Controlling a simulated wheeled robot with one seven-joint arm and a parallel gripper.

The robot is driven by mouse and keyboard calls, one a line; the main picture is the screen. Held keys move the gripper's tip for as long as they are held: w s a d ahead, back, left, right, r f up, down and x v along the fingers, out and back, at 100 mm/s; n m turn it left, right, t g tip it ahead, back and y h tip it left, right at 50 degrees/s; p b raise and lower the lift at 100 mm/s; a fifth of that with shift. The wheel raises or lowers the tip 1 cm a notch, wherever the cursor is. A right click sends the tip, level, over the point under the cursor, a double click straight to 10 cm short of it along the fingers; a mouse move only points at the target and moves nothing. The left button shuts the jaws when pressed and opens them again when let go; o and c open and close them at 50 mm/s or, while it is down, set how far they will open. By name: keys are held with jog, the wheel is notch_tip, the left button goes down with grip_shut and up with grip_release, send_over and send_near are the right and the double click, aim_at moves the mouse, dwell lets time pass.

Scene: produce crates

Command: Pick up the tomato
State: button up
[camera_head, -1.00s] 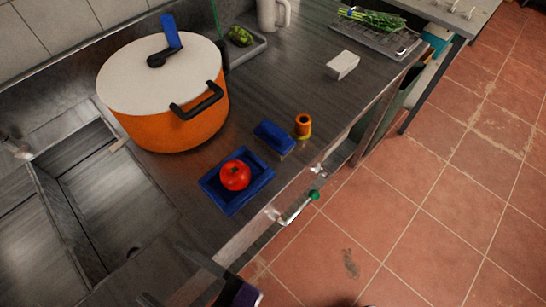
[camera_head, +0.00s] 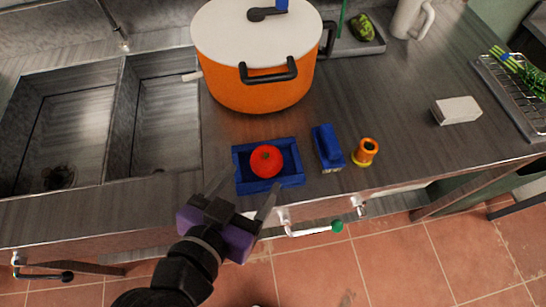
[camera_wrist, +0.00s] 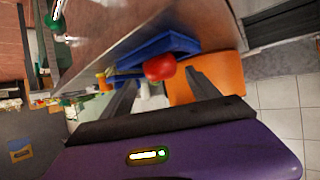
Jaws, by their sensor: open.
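The red tomato (camera_head: 266,161) sits in a small blue tray (camera_head: 293,181) on the metal counter. My gripper (camera_head: 243,192) is open and empty, its two fingers pointing toward the tray from the counter's front side. The fingertips are near the tray's front edge, apart from the tomato in the picture. In the wrist view the tomato (camera_wrist: 160,68) appears just beyond and between the open fingers (camera_wrist: 160,84), with the blue tray (camera_wrist: 158,47) behind it.
An orange pot (camera_head: 262,91) with a white lid stands behind the tray. A sink (camera_head: 165,125) lies left. A green-ended handle (camera_head: 315,230) juts from the counter front.

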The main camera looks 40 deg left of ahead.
aim_at(260, 168)
jog(key=p+x, duration=0.1)
jog(key=x, duration=0.5)
jog(key=shift+w, duration=0.25)
jog(key=shift+r, duration=0.1)
jog(key=c, duration=1.2)
